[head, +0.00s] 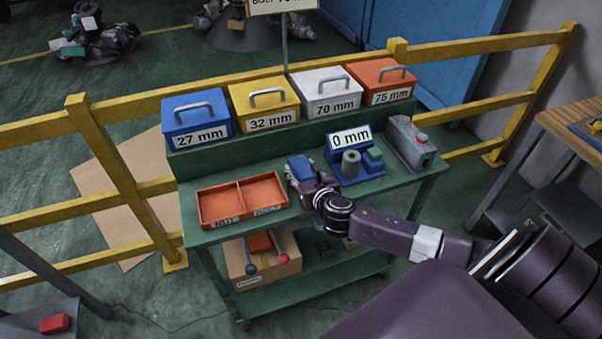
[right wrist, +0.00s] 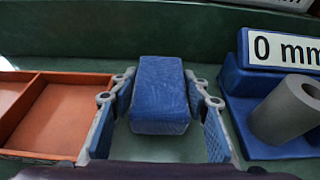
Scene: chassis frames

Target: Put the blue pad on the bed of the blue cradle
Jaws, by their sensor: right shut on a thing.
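My right gripper (head: 301,176) is over the green bench, between the orange tray and the blue cradle. It is shut on the blue pad (right wrist: 159,94), a rounded block that sits between the two fingers in the right wrist view. The pad also shows as a small blue patch in the head view (head: 300,165). Whether it touches the bench is unclear. My left gripper is out of view.
The orange two-part tray (head: 242,200) is left of the gripper. Blue, yellow, white and orange lidded boxes (head: 265,100) line the raised back shelf. A yellow railing (head: 480,42) runs behind.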

